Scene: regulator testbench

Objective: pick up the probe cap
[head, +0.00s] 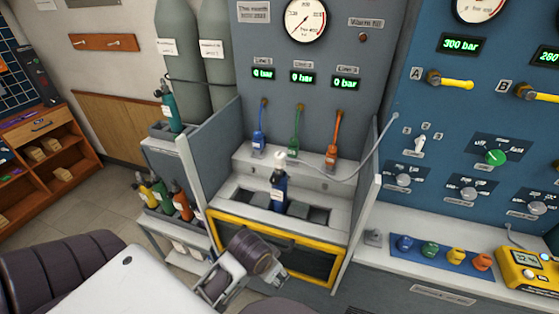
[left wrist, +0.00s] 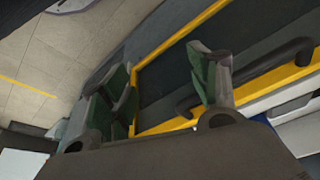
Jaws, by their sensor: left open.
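I cannot tell for sure which thing is the probe cap. Blue (head: 405,243), green (head: 430,249), yellow (head: 456,255) and orange (head: 481,261) cap-like pieces stand in a row on the right bench. A small grey piece (head: 374,237) sits left of them. My left gripper (head: 270,276) is low in front of the yellow-framed dark panel (head: 320,262), left of these pieces and apart from them. My right gripper is not in view.
A blue bottle (head: 279,190) with a white top and a hose stands in the middle bay. A grey side wall (head: 364,210) separates the bay from the right bench (head: 440,282). A yellow meter (head: 525,270) lies at the right. A dark handle (left wrist: 250,75) crosses the panel.

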